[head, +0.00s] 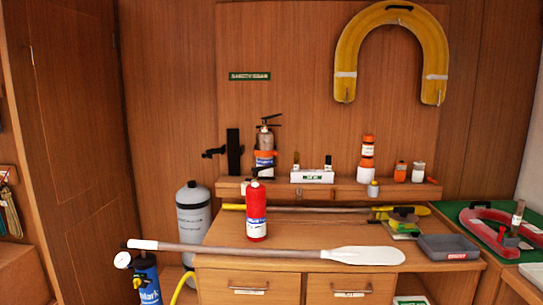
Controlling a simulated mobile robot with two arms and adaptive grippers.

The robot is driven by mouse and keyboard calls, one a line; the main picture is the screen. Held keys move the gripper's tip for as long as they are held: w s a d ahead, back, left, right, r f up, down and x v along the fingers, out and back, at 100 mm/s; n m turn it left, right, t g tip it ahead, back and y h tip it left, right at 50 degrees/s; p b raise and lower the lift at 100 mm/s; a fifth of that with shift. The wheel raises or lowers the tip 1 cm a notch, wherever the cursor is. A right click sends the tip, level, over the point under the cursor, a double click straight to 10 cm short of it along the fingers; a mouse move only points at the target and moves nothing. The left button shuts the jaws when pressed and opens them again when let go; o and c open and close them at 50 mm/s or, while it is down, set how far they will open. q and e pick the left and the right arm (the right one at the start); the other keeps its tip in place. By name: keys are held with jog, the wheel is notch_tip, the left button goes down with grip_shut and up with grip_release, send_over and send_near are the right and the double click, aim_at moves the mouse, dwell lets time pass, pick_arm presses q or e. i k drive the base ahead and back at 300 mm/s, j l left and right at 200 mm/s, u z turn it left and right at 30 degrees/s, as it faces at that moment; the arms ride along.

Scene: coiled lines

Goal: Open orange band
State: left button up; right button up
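An orange band (264,155) wraps across the front of a grey fire extinguisher (265,139) with a black handle, standing upright against the wooden wall at the back. The band looks closed around the body; its latch is too small to make out. The lower part of this extinguisher is partly hidden by the red fire extinguisher (257,212) standing upright on the counter in front. A black wall bracket (234,152) with a black strap or clamp (213,153) is to the left of the band. Neither of my grippers is in view.
A white-bladed paddle (350,256) lies across the counter's front edge. Bottles and a white box (312,176) stand on the shelf. A grey cylinder (193,224) and blue pump (146,281) stand left.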

aim_at(257, 154)
jog(key=i+l+u, duration=0.25)
jog(key=i+u, duration=0.15)
jog(key=i, duration=0.2)
jog(key=i+l+u, duration=0.35)
jog(key=i+l, duration=0.1)
jog(key=i, duration=0.1)
